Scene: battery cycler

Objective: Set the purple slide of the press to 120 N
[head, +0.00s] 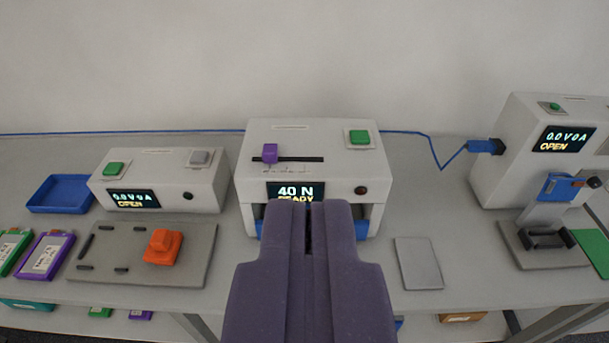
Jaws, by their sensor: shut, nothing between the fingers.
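The press (325,163) is a white box in the middle of the bench. Its purple slide (269,153) sits near the left end of a black horizontal slot (302,159) on the sloped upper face. The press display (297,191) reads 40 N, with READY below it, partly covered. My gripper (309,204) is shut and empty, in front of the press and below the slide. It is apart from the slide in the picture and hides the middle of the press's lower opening.
A green button (359,137) is right of the slot. A white unit (162,181) and an orange block (163,246) on a grey plate stand left. A taller white unit (512,145) with a blue cable stands right. A flat grey plate (419,263) lies right of my gripper.

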